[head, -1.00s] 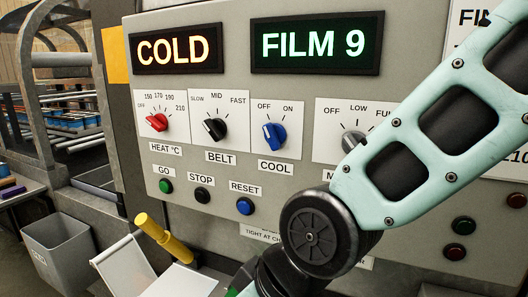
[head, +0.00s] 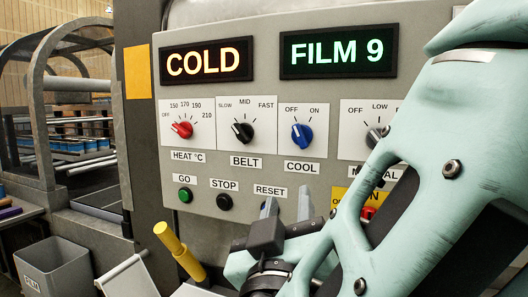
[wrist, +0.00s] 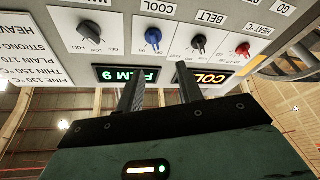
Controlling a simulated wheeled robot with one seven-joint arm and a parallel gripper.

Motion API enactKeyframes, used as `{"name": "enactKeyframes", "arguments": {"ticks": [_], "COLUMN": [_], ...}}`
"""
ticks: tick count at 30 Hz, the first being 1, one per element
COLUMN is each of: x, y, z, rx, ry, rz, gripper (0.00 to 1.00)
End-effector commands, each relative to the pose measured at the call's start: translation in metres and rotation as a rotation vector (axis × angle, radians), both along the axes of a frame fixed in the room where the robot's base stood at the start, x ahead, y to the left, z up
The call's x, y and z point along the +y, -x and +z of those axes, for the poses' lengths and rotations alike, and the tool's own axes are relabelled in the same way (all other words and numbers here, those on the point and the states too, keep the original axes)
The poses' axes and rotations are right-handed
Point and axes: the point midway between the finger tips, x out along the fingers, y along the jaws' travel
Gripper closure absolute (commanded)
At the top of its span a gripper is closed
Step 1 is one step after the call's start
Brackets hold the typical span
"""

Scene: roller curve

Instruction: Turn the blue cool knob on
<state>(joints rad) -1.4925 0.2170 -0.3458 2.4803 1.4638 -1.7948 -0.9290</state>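The blue cool knob (head: 302,135) is on the grey control panel, under the green FILM 9 display. Its white mark points up and left, toward OFF. In the wrist view, which is upside down, the knob (wrist: 153,37) shows just beyond and between the fingertips. My gripper (head: 288,207) is open and empty.
The black belt knob (head: 243,132) and red heat knob (head: 182,130) are to the left; a grey knob (head: 376,136) is to the right. Below are a green go button (head: 185,195) and black stop button (head: 224,201).

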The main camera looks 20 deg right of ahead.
Motion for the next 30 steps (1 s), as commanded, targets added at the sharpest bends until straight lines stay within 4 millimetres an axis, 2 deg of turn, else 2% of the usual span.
{"name": "enactKeyframes", "arguments": {"ticks": [4,8,24,30], "x": [-0.005,-0.012,-0.057,-0.069], "y": [0.004,-0.008,-0.101,-0.127], "z": [0.006,0.013,0.051,0.061], "rx": [-0.029,-0.029,-0.029,-0.028], "ry": [0.023,0.023,0.021,0.022], "rz": [-0.041,-0.043,-0.041,-0.039], "gripper": [0.64,0.64,0.64,0.64]}}
